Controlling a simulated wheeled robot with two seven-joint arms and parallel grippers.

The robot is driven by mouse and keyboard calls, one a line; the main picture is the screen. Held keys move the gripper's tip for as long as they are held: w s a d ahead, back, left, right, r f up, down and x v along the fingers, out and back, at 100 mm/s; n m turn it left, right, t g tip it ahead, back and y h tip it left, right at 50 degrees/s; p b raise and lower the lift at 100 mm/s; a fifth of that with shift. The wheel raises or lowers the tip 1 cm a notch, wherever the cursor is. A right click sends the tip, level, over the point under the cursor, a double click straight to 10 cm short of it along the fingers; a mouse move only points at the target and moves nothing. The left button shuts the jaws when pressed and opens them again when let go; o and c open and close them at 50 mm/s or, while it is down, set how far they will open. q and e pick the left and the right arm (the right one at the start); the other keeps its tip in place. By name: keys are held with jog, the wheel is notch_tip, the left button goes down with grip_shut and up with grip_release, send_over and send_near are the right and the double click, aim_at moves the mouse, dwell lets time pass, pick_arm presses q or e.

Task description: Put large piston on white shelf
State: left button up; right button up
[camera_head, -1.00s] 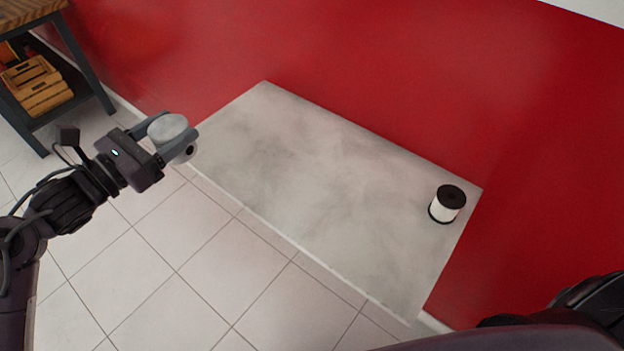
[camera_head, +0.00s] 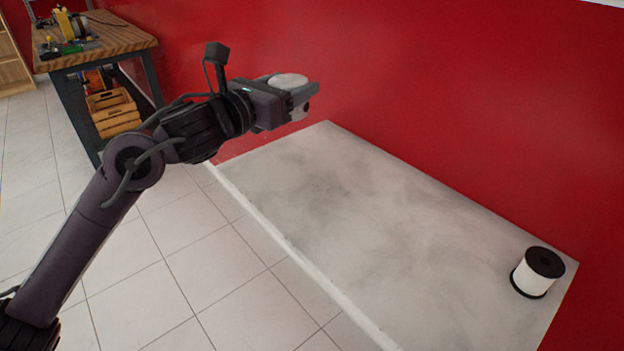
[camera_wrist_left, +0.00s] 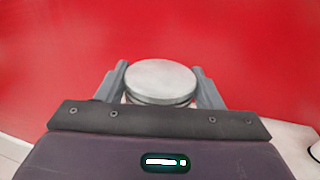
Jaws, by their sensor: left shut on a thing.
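The large piston (camera_head: 288,80) has a round, pale grey metal top. My left gripper (camera_head: 300,88) is shut on it and holds it upright, against the red wall as seen from my head. In the left wrist view the piston (camera_wrist_left: 161,80) sits between the two grey fingers (camera_wrist_left: 162,88); its lower part is hidden by the gripper body. The white shelf (camera_head: 390,225), with a smudged grey-white top, lies below and to the right of the gripper in the head view. My right gripper is not in view.
A black-and-white spool (camera_head: 537,272) stands at the shelf's right end; the rest of the shelf top is clear. A wooden-topped workbench (camera_head: 115,38) with tools stands at the upper left, with wooden crates (camera_head: 113,112) below. The red wall (camera_head: 450,80) borders the shelf's back.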

pick_arm(q)
notch_tip(320, 180, down, 17)
jog(key=shift+f, duration=0.2)
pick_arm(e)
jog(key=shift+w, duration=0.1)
pick_arm(q)
jog(key=shift+f, duration=0.1)
jog(key=o, duration=1.2)
jog(key=shift+f, duration=0.1)
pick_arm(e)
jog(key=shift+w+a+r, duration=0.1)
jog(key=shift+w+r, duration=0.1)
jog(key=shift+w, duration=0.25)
